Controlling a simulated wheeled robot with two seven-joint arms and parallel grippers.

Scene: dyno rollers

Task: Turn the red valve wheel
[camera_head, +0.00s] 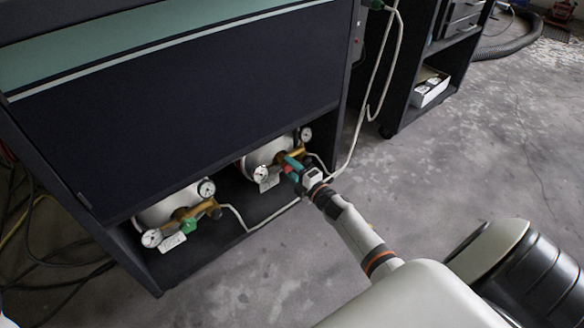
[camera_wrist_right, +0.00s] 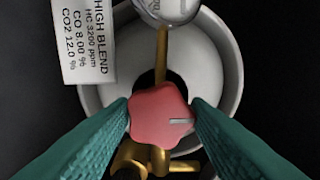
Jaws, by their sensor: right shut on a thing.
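The red valve wheel (camera_wrist_right: 160,116) sits in the middle of the right wrist view, in front of a pale gas cylinder (camera_wrist_right: 92,96) with brass fittings (camera_wrist_right: 140,158). My right gripper (camera_wrist_right: 161,118) has a green finger on each side of the wheel, shut on it. In the head view my right gripper (camera_head: 291,166) reaches the right-hand cylinder (camera_head: 262,153) on the low shelf; the wheel is mostly hidden there. A label reading "HIGH BLEND" (camera_wrist_right: 85,40) hangs at upper left in the wrist view. My left gripper is not in view.
The dark cabinet (camera_head: 190,100) rises above both. A pale hose (camera_head: 375,105) runs down the cabinet's right side. Open floor (camera_head: 450,150) lies to the right.

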